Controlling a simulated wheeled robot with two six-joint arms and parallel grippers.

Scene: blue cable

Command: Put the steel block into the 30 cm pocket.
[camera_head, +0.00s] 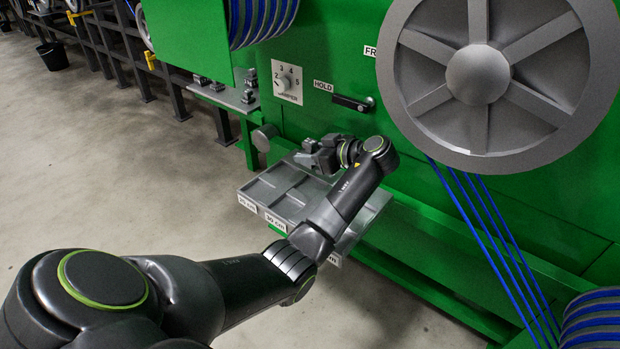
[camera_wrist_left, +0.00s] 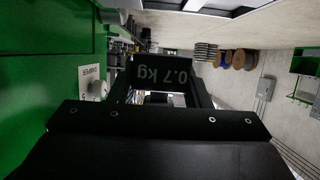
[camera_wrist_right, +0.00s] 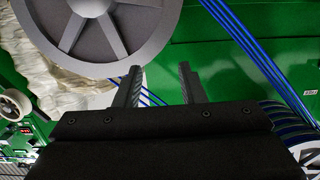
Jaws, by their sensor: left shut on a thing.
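A dark block marked 0.7 kg (camera_wrist_left: 165,74) is between the fingers of my left gripper (camera_wrist_left: 163,88), which is shut on it. In the head view my left gripper (camera_head: 318,155) is above the far side of the grey pocket tray, with the block partly hidden at its fingers. The tray (camera_head: 262,190) has several labelled pockets; the 30 cm label (camera_head: 275,221) is on its front edge. My left forearm covers the tray's right part. My right gripper (camera_wrist_right: 160,84) shows in the right wrist view, open and empty, facing the green machine.
A small grey shelf (camera_head: 222,95) with several metal pieces is left of a dial (camera_head: 287,82). A HOLD lever (camera_head: 352,103) sticks out of the machine above the tray. A large grey wheel (camera_head: 420,130) and taut blue cables (camera_head: 500,250) are at right.

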